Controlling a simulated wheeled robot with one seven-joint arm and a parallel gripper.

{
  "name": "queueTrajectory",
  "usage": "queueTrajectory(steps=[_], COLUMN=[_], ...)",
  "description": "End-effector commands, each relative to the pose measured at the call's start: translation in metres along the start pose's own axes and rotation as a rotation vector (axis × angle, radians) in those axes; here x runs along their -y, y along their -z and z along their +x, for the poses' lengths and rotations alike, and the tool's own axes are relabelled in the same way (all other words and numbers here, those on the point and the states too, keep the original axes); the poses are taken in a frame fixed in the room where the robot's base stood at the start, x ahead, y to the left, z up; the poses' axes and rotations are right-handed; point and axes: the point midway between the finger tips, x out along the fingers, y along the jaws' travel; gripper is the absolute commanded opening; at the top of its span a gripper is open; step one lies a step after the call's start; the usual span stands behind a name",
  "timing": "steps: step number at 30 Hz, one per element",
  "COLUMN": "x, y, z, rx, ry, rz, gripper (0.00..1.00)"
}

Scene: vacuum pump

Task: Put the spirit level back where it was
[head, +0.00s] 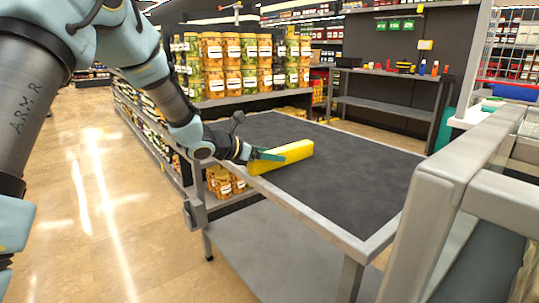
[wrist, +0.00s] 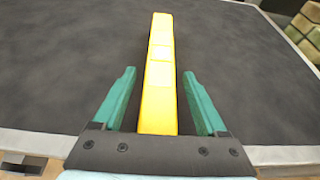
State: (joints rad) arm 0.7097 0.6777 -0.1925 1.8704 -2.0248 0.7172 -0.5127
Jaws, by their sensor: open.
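The yellow spirit level (head: 282,157) lies on the dark top of the grey cart, near its left edge. In the wrist view the spirit level (wrist: 161,70) runs away from me, with its near end between my two green fingers. My gripper (head: 268,155) reaches in low from the left at the spirit level. In the wrist view my gripper (wrist: 160,92) is open, with a gap on each side of the spirit level. The near end of the level is partly hidden by the gripper body.
The cart top (head: 345,180) is otherwise bare. A shelf of jars (head: 240,65) stands behind it. A dark workbench (head: 390,75) with small tools and bottles is at the back right. A grey rail (head: 450,185) stands at the near right.

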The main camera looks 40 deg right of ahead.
Motion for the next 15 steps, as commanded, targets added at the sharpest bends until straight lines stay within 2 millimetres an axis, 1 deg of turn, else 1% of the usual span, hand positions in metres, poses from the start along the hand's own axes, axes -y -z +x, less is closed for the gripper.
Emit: queueTrajectory(steps=[5,8,11,15], x=[0.000,-0.001,-0.001,-0.002], y=[0.000,-0.001,-0.001,-0.001], z=[-0.001,-0.006,-0.019,-0.047], rx=[0.001,0.001,0.002,0.001], ry=[0.000,-0.001,-0.003,-0.005], rz=[0.000,0.000,0.000,0.001], gripper=[0.75,0.75,0.75,0.75])
